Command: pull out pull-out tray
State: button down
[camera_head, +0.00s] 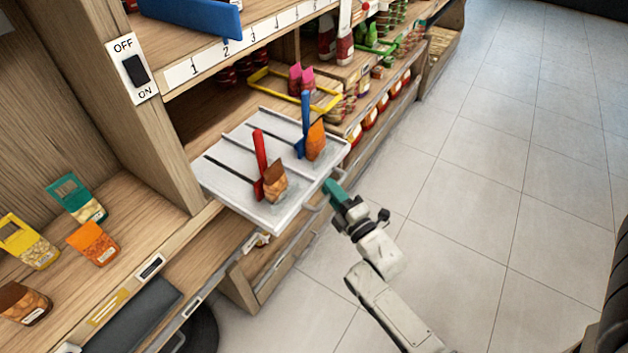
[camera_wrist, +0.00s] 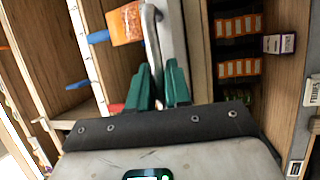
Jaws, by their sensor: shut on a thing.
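The pull-out tray (camera_head: 225,178) is a pale grey grooved board that sticks out from the shelf over the floor. It carries a red-handled tool (camera_head: 260,150), a blue-handled tool (camera_head: 304,115) and two orange-brown packets (camera_head: 275,183). A thin metal handle (camera_head: 318,203) is on its front edge. My gripper (camera_head: 330,186) has green fingers and is at this front edge. In the wrist view my gripper (camera_wrist: 160,75) is shut on the tray handle (camera_wrist: 151,40), with the fingers on either side of the bar. The exact contact is partly hidden by the fingers.
A shelf with several packets (camera_head: 93,243) is at the left. A yellow-framed basket (camera_head: 290,88) and jars (camera_head: 370,122) are behind the tray. A switch panel (camera_head: 133,68) is on the upright post. The tiled floor (camera_head: 480,180) at the right is clear.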

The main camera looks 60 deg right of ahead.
jog(key=s, duration=1.1)
jog(key=shift+s+d+b, duration=0.2)
jog(key=shift+s+b, duration=0.15)
jog(key=shift+f, duration=0.1)
jog(key=c, duration=1.1)
grip_release()
jog(key=shift+c, duration=0.2)
jog(key=b+v, duration=0.2)
jog(key=v, duration=0.8)
jog(key=shift+s, duration=0.35)
jog(key=shift+w+a, duration=0.1)
